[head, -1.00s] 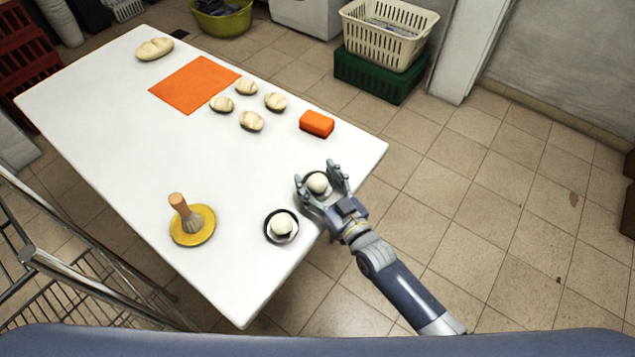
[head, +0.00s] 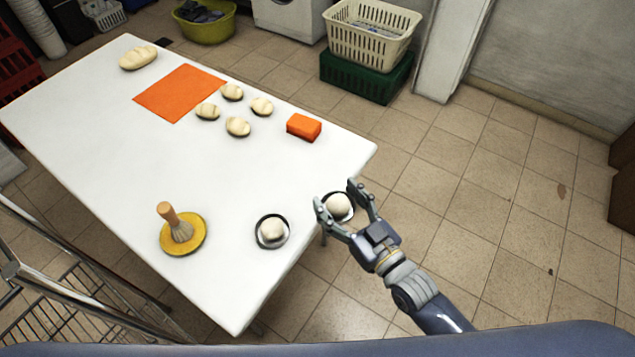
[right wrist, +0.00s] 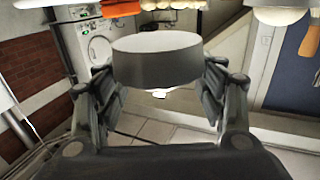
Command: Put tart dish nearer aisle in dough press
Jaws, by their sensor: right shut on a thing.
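My right gripper (head: 337,207) is shut on a small round dark-rimmed tart dish (head: 351,217) with a pale dough ball in it. It holds the dish just off the right edge of the white table. In the right wrist view the dish (right wrist: 157,62) shows as a grey round wall between the two fingers. A second tart dish (head: 261,243), also with a dough ball, stands on the table near that edge, left of my gripper. I see no dough press that I can make out. My left gripper is not in view.
The white table (head: 110,165) also bears a brush on a yellow dish (head: 168,248), an orange block (head: 304,127), an orange mat (head: 180,92) and several dough pieces. A wire cart (head: 60,320) stands at the lower left. Floor right of the table is clear.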

